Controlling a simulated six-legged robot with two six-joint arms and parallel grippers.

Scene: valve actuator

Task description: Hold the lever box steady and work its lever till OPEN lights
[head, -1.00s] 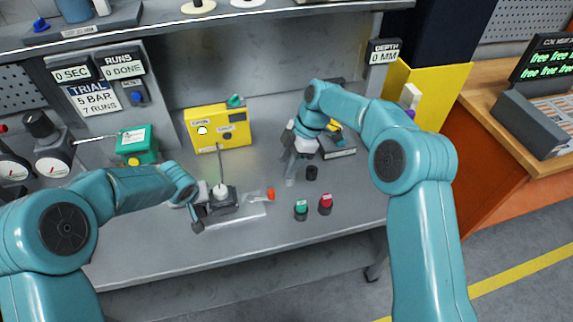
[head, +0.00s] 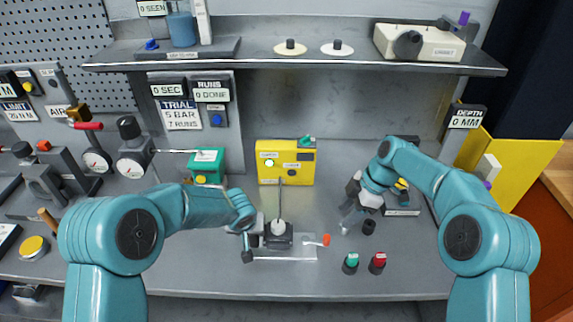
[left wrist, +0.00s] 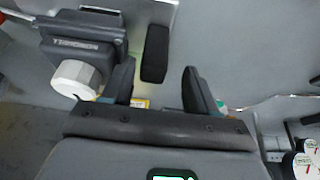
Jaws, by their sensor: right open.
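The lever box (head: 278,239) is a small dark grey block on the bench, with a white rounded boot and a thin rod lever (head: 280,200) standing nearly upright. Behind it stands a yellow box (head: 286,176) with OPEN and SHUT labels and a pale round lamp; I cannot tell if it is lit. My left gripper (head: 247,243) is just left of the lever box. In the left wrist view its fingers (left wrist: 157,88) are apart, with a dark block (left wrist: 155,52) beyond the gap and a white knob (left wrist: 77,78) to the left. My right gripper (head: 350,212) is open and empty, right of the lever box.
A green and red push button (head: 351,262) (head: 377,262) stand at the front right. A clear plate with an orange-tipped tool (head: 318,240) lies by the lever box. A green box (head: 206,165) and gauges (head: 132,163) stand at the left. A shelf (head: 290,64) spans the back.

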